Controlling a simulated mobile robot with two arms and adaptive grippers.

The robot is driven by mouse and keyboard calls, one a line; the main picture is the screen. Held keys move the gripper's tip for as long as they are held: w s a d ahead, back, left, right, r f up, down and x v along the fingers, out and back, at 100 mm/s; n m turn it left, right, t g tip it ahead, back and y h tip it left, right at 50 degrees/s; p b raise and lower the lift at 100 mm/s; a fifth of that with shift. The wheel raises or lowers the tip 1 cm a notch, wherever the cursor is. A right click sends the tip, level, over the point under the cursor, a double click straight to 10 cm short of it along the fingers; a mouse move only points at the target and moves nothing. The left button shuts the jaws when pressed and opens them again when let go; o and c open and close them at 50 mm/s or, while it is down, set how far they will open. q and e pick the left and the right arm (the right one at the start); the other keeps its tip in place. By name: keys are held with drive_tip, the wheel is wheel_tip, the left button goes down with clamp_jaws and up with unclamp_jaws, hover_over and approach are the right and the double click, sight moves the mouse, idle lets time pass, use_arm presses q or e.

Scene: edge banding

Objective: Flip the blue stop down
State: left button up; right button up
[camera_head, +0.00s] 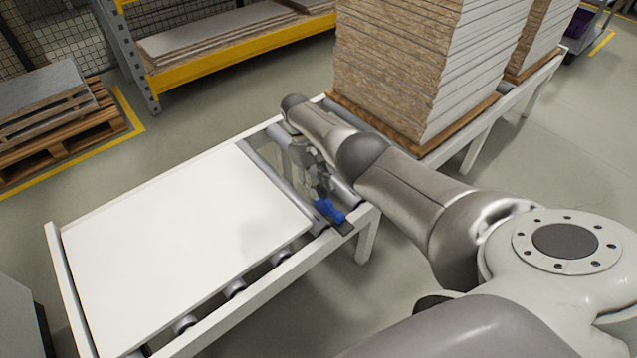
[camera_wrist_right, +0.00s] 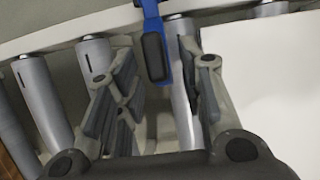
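The blue stop (camera_head: 328,210) with a dark end is at the near right corner of the roller table (camera_head: 283,268), beside the white board (camera_head: 180,250). My right gripper (camera_head: 318,184) is just behind the stop, over the rollers, partly hidden by its own arm. In the right wrist view, the two fingers of my right gripper (camera_wrist_right: 156,62) are spread apart. The blue stop (camera_wrist_right: 151,10) and its black pad show between and beyond the fingertips; I cannot tell if they touch. Nothing is held. My left gripper is not in view.
A tall stack of boards (camera_head: 420,65) stands on another table behind my right arm. A yellow rack (camera_head: 235,60) and a wooden pallet (camera_head: 60,140) are at the back left. The floor in front of the roller table is clear.

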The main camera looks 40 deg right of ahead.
drive_tip(key=v, duration=0.5)
drive_tip(key=shift+w+r, duration=0.15)
drive_tip(key=shift+r, duration=0.2)
